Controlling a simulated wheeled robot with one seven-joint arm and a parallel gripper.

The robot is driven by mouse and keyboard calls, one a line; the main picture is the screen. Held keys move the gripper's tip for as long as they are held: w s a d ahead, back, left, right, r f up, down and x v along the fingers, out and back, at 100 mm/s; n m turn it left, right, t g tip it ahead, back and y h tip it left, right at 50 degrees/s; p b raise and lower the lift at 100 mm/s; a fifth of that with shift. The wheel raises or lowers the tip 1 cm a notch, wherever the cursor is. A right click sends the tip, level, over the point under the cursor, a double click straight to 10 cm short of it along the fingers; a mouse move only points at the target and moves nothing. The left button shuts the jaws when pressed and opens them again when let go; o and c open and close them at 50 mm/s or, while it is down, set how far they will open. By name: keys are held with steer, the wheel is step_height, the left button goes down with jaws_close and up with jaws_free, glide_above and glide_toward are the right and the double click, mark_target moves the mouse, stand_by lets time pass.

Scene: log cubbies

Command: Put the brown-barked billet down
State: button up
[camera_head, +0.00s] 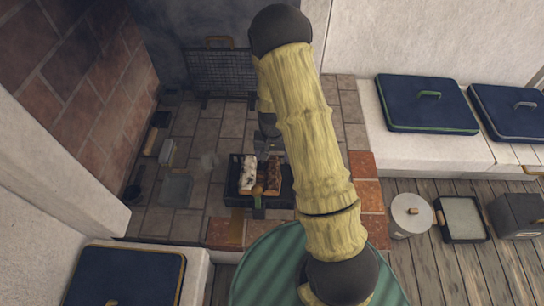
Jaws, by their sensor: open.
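The brown-barked billet (273,173) lies in a dark tray or grate (235,199) on the tiled hearth, just right of a pale, white-barked billet (248,172). A small round brownish piece shows at the near end of the two billets. My gripper (267,155) is open, at the far end of the billets and close to the brown-barked one. It is small and partly covered by my arm, so I cannot tell whether its fingers touch the billet.
A mesh screen (218,72) stands behind the hearth. Brick walls bound it at left. Blue-lidded boxes (428,104) sit on the white ledge at right, another (125,277) at lower left. A pale lidded pot (411,215) and a shallow tray (462,218) stand on the plank floor.

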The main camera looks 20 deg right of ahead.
stand_by(0.4)
steer(key=s+r+n+t, duration=0.1)
steer(key=s+r, duration=0.6)
steer(key=r, duration=0.4)
steer(key=s+r+n+t, duration=0.1)
steer(key=s+r+n, duration=0.1)
steer(key=s+r, duration=0.5)
step_height(320, 180, up, 5)
steer(key=shift+s+f+n+t, duration=0.2)
steer(key=shift+n+t, duration=0.1)
